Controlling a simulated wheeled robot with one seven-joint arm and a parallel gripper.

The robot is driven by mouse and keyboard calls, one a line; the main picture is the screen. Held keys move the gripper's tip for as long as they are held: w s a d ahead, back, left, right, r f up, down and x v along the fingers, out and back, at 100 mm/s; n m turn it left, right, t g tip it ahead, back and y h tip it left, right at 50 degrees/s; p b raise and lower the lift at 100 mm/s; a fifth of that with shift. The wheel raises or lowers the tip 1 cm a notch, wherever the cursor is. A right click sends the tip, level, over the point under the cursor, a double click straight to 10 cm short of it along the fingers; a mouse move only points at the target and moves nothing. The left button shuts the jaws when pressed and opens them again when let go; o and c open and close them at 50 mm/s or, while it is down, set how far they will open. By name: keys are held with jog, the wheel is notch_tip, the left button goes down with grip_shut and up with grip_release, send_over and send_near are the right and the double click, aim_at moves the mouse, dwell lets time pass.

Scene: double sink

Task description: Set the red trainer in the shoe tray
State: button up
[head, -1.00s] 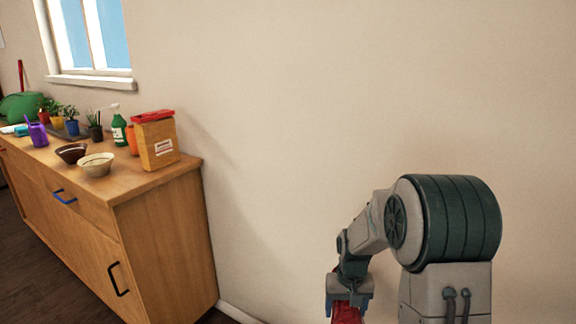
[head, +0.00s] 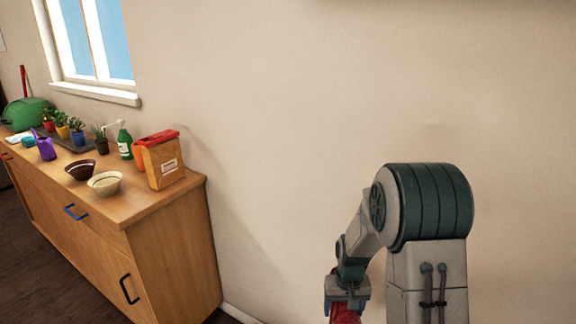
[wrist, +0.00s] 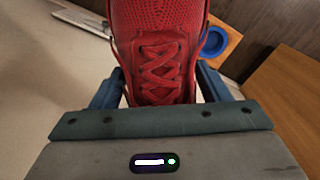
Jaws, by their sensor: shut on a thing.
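The red trainer (wrist: 158,55) fills the upper middle of the wrist view, its laces facing the camera. My gripper (wrist: 160,92) is shut on it, with one blue-grey finger on each side of the shoe. In the head view my gripper (head: 347,300) is at the bottom edge, right of the counter, and only part of the red trainer (head: 345,315) shows below it. The shoe tray cannot be made out in either view.
A wooden counter (head: 165,235) stands at the left against the wall. It bears two bowls, a cardboard box (head: 162,162), a green bottle (head: 124,142), a purple watering can (head: 46,148) and several potted plants. Clear wall and floor lie between the counter and my arm.

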aim_at(345, 315)
jog(key=shift+s+d+r+p, duration=0.1)
jog(key=shift+s+r+p, duration=0.15)
jog(key=shift+r+p, duration=1.35)
jog(key=shift+s+d+r+p, duration=0.1)
jog(key=shift+s+r+p, duration=0.1)
jog(key=shift+r+p, duration=1.4)
jog(key=shift+f+p, duration=0.45)
jog(key=shift+p, duration=0.1)
jog(key=shift+f, duration=0.1)
